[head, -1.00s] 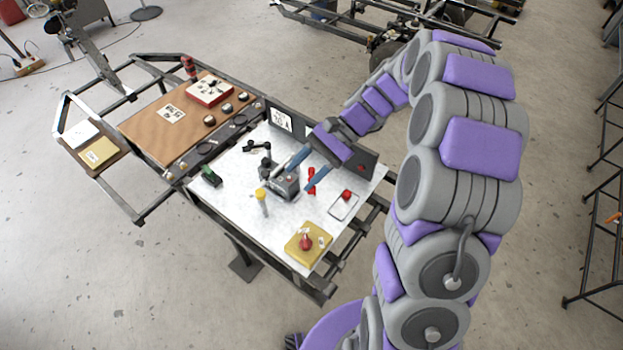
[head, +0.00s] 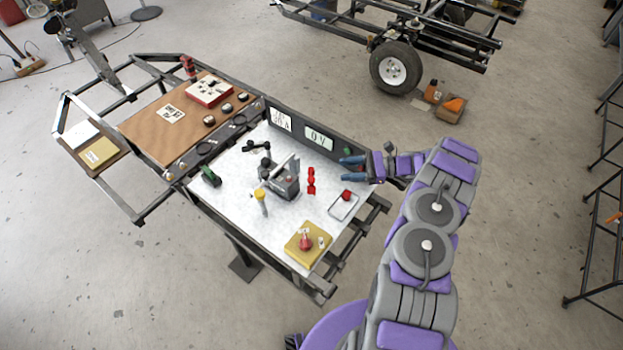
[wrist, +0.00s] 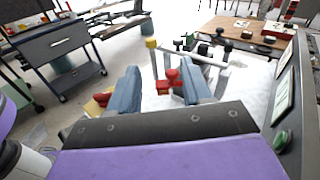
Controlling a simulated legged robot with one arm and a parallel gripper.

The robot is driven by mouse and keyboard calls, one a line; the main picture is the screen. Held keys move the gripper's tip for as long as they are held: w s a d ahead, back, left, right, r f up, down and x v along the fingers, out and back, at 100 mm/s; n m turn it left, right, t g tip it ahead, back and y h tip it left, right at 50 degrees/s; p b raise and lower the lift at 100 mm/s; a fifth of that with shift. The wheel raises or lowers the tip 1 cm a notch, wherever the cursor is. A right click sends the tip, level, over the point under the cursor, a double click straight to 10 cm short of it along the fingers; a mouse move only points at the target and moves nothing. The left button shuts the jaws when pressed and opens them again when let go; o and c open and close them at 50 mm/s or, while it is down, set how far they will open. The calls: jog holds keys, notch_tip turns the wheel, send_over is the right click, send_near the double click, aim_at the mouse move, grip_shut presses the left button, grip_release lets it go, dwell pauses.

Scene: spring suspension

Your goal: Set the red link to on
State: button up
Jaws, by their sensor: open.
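The red link (head: 311,181) is a small red piece on the white board (head: 240,184), right of a grey box with an upright lever (head: 286,182). I cannot tell from its pose whether it is on. My gripper (head: 349,169) is to the right of the link at the board's right edge, its blue fingers pointing left towards it. The gripper is open and empty. In the wrist view the link (wrist: 172,77) shows between the two spread fingers (wrist: 160,78), beyond them and apart from them.
A display panel (head: 318,138) reading 0 V stands along the back edge, with a green button (head: 347,150) near my gripper. A red knob (head: 346,195) on a small plate and a yellow box with a red button (head: 306,243) lie in front. A yellow-topped post (head: 261,197) stands left.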

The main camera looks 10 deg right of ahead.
jog(key=s+d+f+m+t, duration=0.1)
jog(key=d+f+m+t, duration=0.2)
jog(key=d+f, duration=0.3)
jog(key=b, duration=0.3)
send_near(311, 179)
jog(key=x, duration=0.9)
jog(key=shift+w+a+f, duration=0.1)
jog(key=shift+w+a, duration=0.1)
jog(key=shift+a, duration=0.15)
grip_shut()
